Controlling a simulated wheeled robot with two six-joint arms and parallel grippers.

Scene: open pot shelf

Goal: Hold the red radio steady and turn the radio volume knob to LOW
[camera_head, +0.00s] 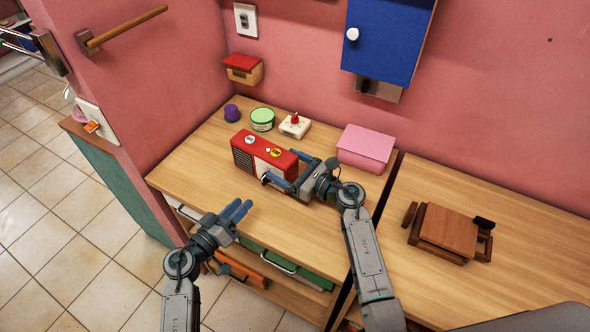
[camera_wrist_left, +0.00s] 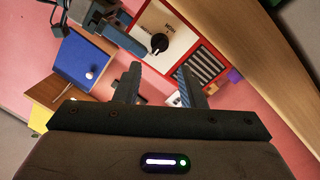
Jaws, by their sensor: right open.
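The red radio (camera_head: 243,143) stands on the wooden counter, with a speaker grille at its left and a pale dial panel (camera_head: 262,169) on its front. My right gripper (camera_head: 289,170) is open at the radio's right end, one finger behind it and one in front; whether they touch it I cannot tell.
A purple item (camera_head: 231,113), a green tin (camera_head: 262,119) and a white timer-like box (camera_head: 294,127) stand behind the radio. A pink box (camera_head: 366,148) is at the right. A small wooden piece (camera_head: 448,230) stands on the right counter. The front-left counter is clear.

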